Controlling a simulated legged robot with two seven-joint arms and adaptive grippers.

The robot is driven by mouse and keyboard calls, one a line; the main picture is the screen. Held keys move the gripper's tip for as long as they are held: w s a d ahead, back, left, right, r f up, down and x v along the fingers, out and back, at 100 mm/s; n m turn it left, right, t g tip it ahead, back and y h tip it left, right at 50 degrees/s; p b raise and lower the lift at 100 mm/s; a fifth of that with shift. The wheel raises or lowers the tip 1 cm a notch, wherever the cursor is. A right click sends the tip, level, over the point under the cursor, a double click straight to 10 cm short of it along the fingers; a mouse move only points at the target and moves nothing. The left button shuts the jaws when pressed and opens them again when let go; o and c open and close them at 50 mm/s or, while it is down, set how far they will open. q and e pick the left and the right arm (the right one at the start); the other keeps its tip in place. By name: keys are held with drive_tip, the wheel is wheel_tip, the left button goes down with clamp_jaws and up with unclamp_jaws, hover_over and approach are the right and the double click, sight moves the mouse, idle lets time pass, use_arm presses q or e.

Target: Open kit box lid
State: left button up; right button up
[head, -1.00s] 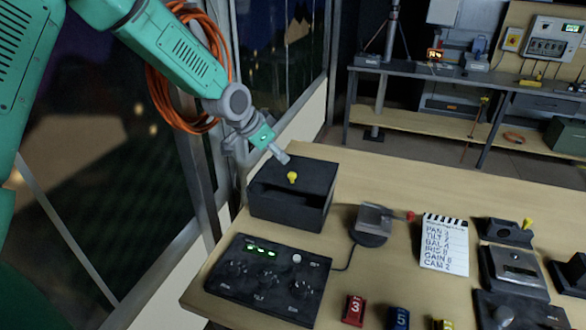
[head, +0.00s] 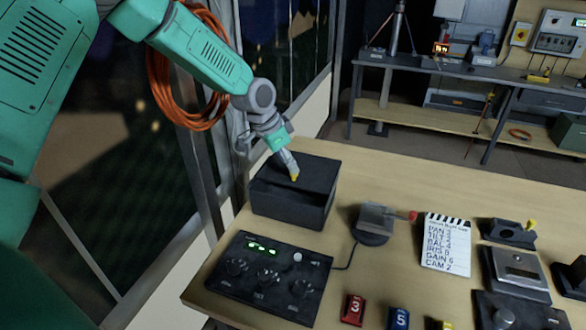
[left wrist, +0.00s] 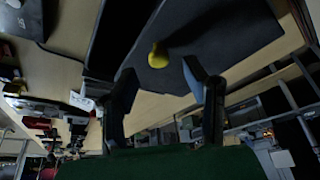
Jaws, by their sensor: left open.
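The black kit box (head: 288,209) stands at the table's back left corner. Its dark lid (head: 310,172) looks down flat on top, with a small yellow knob (head: 294,178). My left gripper (head: 290,165) reaches down from the upper left, its fingertips close to the knob. In the left wrist view the open fingers (left wrist: 160,73) stand either side of the yellow knob (left wrist: 157,56), seen in the gap just beyond the tips. The dark lid (left wrist: 225,30) fills the top there. I cannot tell whether a finger touches the knob. My right gripper is not in view.
A black control panel (head: 262,287) lies in front of the box. A small grey device (head: 375,218) and a clapper-style card (head: 446,243) are to the right. Numbered blocks (head: 353,309) sit at the front edge.

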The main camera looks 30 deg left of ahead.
sight(301, 165)
use_arm(q)
drive_tip(key=shift+x, duration=1.65)
drive_tip(key=shift+a, duration=0.1)
